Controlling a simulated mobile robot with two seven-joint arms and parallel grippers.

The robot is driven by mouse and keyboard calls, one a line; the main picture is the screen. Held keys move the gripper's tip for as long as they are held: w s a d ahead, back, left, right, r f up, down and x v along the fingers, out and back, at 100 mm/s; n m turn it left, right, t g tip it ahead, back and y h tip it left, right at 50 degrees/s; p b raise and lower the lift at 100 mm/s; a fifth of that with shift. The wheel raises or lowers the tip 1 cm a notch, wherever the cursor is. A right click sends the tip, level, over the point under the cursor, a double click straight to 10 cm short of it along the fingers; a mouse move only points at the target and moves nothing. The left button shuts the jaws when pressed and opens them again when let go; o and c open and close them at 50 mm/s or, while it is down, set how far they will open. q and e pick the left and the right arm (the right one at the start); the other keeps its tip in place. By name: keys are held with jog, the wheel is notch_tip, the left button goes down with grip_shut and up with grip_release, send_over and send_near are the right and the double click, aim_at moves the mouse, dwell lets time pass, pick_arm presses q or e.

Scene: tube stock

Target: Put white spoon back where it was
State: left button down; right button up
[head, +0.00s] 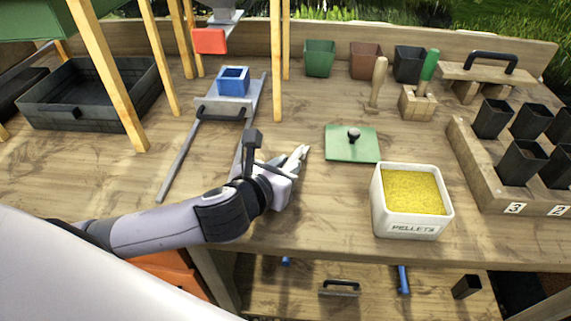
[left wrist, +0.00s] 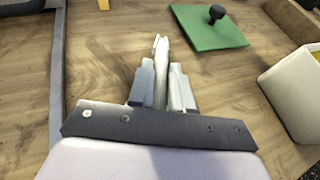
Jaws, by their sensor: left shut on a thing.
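The white spoon (left wrist: 161,65) is between the fingers of my left gripper (left wrist: 162,90) in the left wrist view. Its pale end sticks out past the fingertips. My left gripper also shows in the head view (head: 297,160), low over the bare wooden table, left of the green lid and the pellet box. It is shut on the spoon. The rest of the spoon is hidden by the fingers and the wrist. I cannot tell whether the spoon touches the table. My right gripper is in neither view.
A white box of yellow pellets (head: 407,228) stands right of the gripper. A green lid with a black knob (head: 338,147) lies behind it. A blue cup (head: 233,80) sits on a railed slide at left. A wooden rack (head: 487,190) with black cups stands at right.

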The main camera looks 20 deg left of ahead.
pick_arm(q)
jog(key=shift+f, duration=0.2)
jog(key=c, duration=1)
grip_release()
jog(key=shift+o, duration=0.2)
jog(key=shift+v, duration=3.6)
